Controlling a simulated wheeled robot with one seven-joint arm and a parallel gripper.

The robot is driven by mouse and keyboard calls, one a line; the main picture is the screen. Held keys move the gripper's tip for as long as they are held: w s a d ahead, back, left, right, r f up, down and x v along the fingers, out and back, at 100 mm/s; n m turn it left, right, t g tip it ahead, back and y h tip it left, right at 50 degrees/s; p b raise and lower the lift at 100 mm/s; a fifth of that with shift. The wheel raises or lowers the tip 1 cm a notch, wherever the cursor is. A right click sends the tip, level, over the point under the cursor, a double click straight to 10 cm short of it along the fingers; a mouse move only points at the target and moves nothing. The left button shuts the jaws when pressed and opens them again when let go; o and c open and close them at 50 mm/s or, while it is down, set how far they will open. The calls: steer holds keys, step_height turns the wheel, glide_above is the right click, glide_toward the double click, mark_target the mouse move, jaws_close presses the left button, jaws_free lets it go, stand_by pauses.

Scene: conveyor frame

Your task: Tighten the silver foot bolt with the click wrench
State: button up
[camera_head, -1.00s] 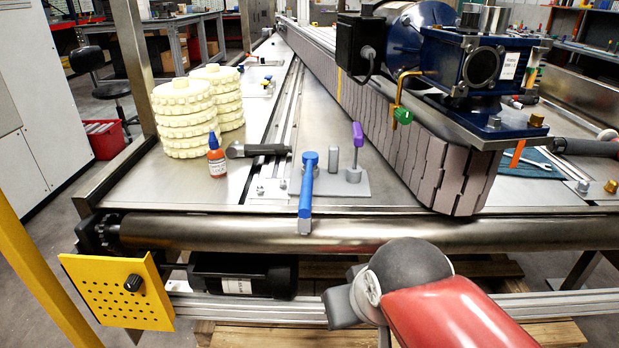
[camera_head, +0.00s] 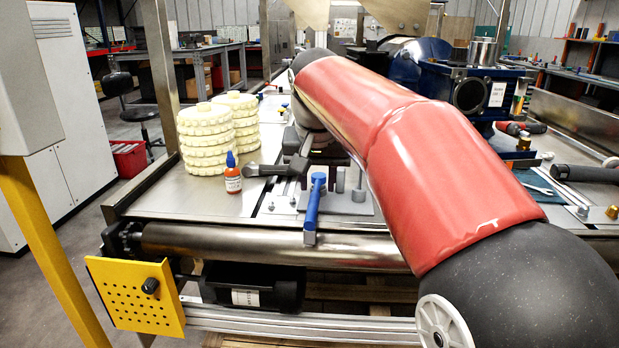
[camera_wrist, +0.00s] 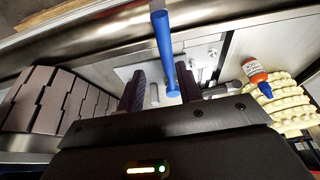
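My gripper (camera_head: 318,160) is over the bench end, partly hidden by my red arm. In the wrist view its two dark fingers (camera_wrist: 160,72) are apart. A blue-handled tool (camera_head: 314,205) lies across the bench edge; in the wrist view its blue end (camera_wrist: 172,88) shows between the fingers, and contact cannot be told. I cannot tell which tool is the click wrench; a black-handled tool (camera_head: 585,174) lies at the right. A silver bolt (camera_head: 583,211) stands beside a brass one (camera_head: 612,212) at the right. My arm hides part of the gearbox foot.
An orange bottle (camera_head: 233,178) and stacked cream sprockets (camera_head: 205,140) stand left of the gripper. A grey-and-black tool (camera_head: 262,170) lies close by. The blue gear motor (camera_head: 435,78) is behind my arm. The steel roller (camera_head: 250,243) runs along the front.

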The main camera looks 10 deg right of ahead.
mark_target(313, 200)
steer(key=shift+w+a+r, duration=0.1)
steer(key=shift+w+a, duration=0.05)
steer(key=shift+w, duration=0.35)
steer(key=shift+w+a+r, duration=0.1)
steer(key=shift+w+a, duration=0.05)
steer(key=shift+w, duration=0.35)
steer(key=b+x, duration=0.2)
steer(key=x, duration=0.6)
steer(key=shift+d, duration=0.1)
steer(key=shift+c, duration=0.2)
steer(key=shift+r, duration=0.15)
jaws_close()
steer(key=shift+r+p, duration=1.25)
steer(key=shift+r, duration=1.25)
